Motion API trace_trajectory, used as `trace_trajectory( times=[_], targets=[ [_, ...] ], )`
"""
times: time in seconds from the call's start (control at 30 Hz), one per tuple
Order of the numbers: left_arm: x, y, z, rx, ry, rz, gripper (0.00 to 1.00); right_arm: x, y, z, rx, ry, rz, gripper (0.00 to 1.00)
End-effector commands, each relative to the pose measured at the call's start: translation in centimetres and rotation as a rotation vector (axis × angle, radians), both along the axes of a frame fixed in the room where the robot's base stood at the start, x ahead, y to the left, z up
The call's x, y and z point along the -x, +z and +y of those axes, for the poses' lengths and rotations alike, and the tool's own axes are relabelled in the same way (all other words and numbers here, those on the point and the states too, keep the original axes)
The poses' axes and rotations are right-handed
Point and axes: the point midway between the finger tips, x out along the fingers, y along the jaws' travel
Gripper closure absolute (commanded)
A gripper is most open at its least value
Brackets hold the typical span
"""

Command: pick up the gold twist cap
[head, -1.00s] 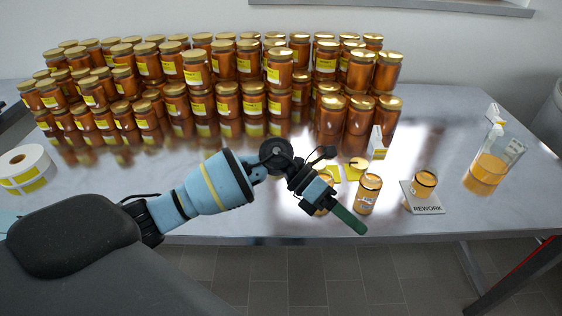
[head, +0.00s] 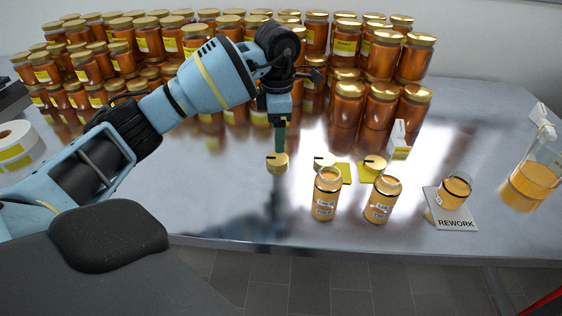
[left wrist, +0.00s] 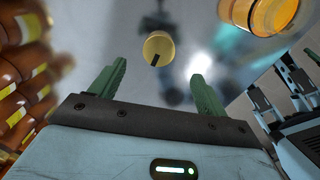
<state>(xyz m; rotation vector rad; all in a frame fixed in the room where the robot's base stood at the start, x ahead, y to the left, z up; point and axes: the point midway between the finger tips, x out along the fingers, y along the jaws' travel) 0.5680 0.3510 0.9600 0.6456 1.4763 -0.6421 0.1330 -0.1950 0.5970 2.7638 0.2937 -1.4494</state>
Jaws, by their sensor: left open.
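A gold twist cap (head: 277,163) with a dark mark lies on the metal table, left of two other gold caps. My left gripper (head: 279,151) points straight down over it, green fingers just above or at it; the head view does not show whether they touch. In the left wrist view the gold cap (left wrist: 159,47) lies beyond the two spread fingers of my left gripper (left wrist: 160,73), roughly between them, with nothing held. The second gold cap (head: 324,160) and third gold cap (head: 374,163) lie by yellow squares. My right gripper is not seen.
Two open jars (head: 326,194) (head: 381,199) stand right of the cap, near the front. Another jar (head: 454,192) stands on the REWORK plate (head: 455,221). Stacked lidded jars (head: 347,104) fill the back.

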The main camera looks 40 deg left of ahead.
Motion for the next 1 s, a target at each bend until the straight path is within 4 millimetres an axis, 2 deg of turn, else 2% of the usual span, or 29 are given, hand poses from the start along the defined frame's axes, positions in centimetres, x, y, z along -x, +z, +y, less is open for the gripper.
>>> trace_trajectory(
  times=[0.13,0.3,0.53,0.8,1.0],
  targets=[
    [0.0,-0.5,0.0,0.002,0.000,-0.001,0.24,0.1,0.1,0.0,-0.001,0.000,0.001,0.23],
    [0.0,-2.2,0.0,0.002,0.000,-0.001,0.24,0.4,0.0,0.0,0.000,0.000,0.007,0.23],
    [0.0,-3.0,0.0,0.002,-0.001,0.001,0.24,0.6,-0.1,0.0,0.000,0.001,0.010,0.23],
    [-0.2,-6.6,0.0,0.004,-0.001,0.001,0.24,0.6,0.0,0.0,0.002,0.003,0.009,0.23],
    [-0.2,-7.7,0.0,0.002,-0.002,-0.002,0.24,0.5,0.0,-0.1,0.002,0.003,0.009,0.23]
  ],
)
